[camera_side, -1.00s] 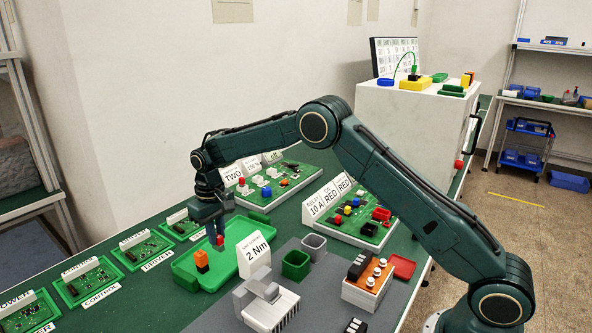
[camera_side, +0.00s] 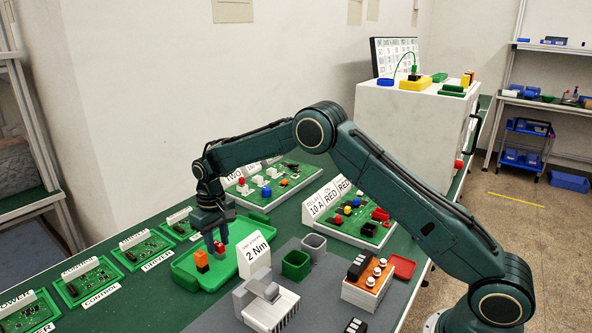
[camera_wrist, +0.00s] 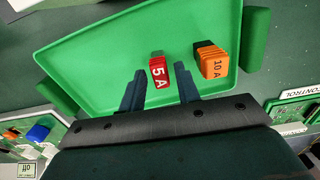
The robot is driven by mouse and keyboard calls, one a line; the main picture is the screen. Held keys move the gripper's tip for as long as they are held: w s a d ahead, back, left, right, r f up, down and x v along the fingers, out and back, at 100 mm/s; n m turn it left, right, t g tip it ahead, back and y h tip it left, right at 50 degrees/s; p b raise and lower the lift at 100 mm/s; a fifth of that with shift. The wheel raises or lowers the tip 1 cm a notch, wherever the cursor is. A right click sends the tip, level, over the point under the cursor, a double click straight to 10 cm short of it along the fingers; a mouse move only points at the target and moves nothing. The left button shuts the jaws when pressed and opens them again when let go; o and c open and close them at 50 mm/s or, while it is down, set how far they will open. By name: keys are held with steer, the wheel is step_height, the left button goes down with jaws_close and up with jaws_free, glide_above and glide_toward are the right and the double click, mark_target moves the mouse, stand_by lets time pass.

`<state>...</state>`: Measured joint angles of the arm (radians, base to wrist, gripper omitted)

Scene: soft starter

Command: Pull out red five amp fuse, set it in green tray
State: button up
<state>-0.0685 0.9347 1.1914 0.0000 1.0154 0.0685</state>
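The red fuse marked 5 A (camera_wrist: 158,72) stands in the green tray (camera_wrist: 95,62), between my fingers. It also shows in the side view (camera_side: 220,248) low over the tray floor (camera_side: 212,277). My gripper (camera_wrist: 158,85) is open, with a gap between each finger and the fuse; it also shows above the tray in the side view (camera_side: 217,238). An orange fuse marked 10 A (camera_wrist: 213,60) is in the same tray beside the right finger, and shows in the side view (camera_side: 202,261).
A "2 Nm" sign (camera_side: 254,254) stands at the tray's right edge. A grey fixture (camera_side: 266,300) and a small dark green bin (camera_side: 296,264) are to the right. Green circuit boards (camera_side: 89,281) lie to the left. A fuse and relay board (camera_side: 352,222) is behind.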

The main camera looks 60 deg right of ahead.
mark_target(218, 243)
steer(key=shift+o, duration=0.4)
steer(key=shift+r, duration=0.1)
step_height(218, 243, up, 14)
stand_by(0.6)
